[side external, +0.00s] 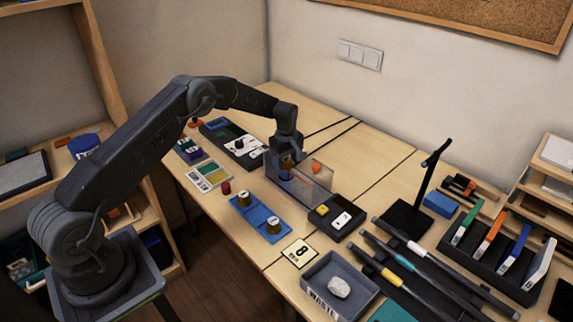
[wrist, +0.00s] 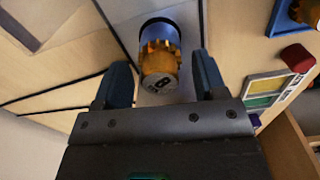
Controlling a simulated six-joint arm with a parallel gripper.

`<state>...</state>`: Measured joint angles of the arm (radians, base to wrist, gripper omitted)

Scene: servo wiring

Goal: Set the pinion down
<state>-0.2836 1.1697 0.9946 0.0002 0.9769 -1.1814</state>
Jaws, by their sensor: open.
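The brass pinion (wrist: 159,62) is toothed, with a dark mark on its end face. In the wrist view it stands between my two blue-grey fingers, with a visible gap on each side. My gripper (wrist: 162,80) is open around it. A dark blue round part (wrist: 160,24) shows behind the pinion. In the side external view my gripper (side external: 288,160) points down inside or just over a clear-walled housing (side external: 258,175). The pinion there is mostly hidden by the fingers and the clear wall, so its seating cannot be told.
A blue tray (side external: 254,214) with two brass-coloured parts lies in front of the housing. A red knob (side external: 226,187) stands left of it. A dark switch box (side external: 336,217) is close on the right. A grey waste bin (side external: 316,292) holds a white lump.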

